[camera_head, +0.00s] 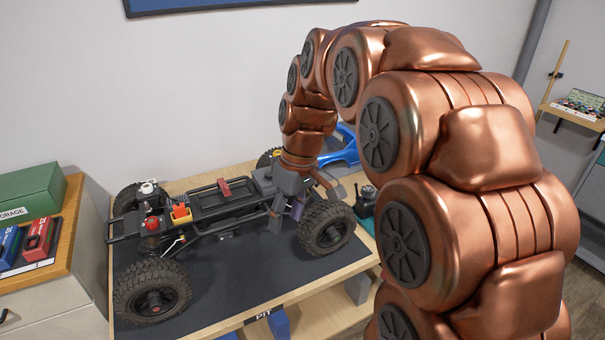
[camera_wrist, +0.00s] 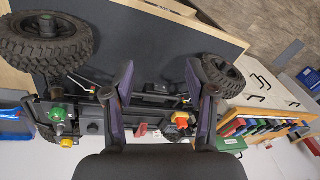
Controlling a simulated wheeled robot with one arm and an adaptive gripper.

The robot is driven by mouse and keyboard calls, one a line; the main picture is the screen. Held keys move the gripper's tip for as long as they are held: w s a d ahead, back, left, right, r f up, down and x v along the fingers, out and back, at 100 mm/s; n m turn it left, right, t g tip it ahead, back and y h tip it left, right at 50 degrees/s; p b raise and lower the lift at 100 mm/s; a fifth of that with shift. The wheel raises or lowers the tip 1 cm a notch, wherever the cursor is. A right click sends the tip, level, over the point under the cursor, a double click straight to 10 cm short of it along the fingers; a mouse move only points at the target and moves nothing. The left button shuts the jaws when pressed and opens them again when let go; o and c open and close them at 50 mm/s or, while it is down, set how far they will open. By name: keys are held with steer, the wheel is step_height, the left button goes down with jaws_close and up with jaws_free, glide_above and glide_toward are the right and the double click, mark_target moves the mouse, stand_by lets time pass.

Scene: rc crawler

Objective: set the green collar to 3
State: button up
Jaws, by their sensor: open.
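The green collar (camera_wrist: 57,113) is on the crawler's chassis near its left end in the wrist view, with a yellow part (camera_wrist: 67,142) close by. Its number markings are too small to read. In the head view I cannot make out the collar; my gripper and arm cover much of that end of the crawler (camera_head: 205,197). My gripper (camera_wrist: 159,75) is open, with nothing between its fingers, and the collar lies outside them to the left. In the head view my gripper (camera_head: 286,212) is over the crawler's right end, beside the front right tyre.
The crawler stands on a dark mat (camera_head: 235,275) on a wooden bench. Large tyres (camera_head: 153,290) stick out at its corners. A blue car body (camera_head: 340,148) lies behind its right end. A green storage box (camera_head: 30,192) is at left. The mat's front is clear.

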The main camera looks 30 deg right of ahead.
steer(key=w+d+n+t, duration=0.3)
steer(key=w+d+n, duration=0.1)
steer(key=w+d, duration=1.35)
steer(key=shift+y, duration=0.4)
steer(key=shift+a+p+x, duration=0.2)
steer(key=shift+p+x, duration=0.1)
steer(key=shift+x, duration=0.9)
steer(key=shift+a+p+x, duration=0.25)
steer(key=shift+p+x, duration=0.05)
steer(key=shift+x, duration=0.85)
steer(key=shift+a+p+x, duration=0.2)
steer(key=shift+p+x, duration=0.1)
steer(key=shift+x, duration=0.9)
steer(key=shift+r, duration=0.2)
steer(key=shift+c, duration=0.4)
jaws_close()
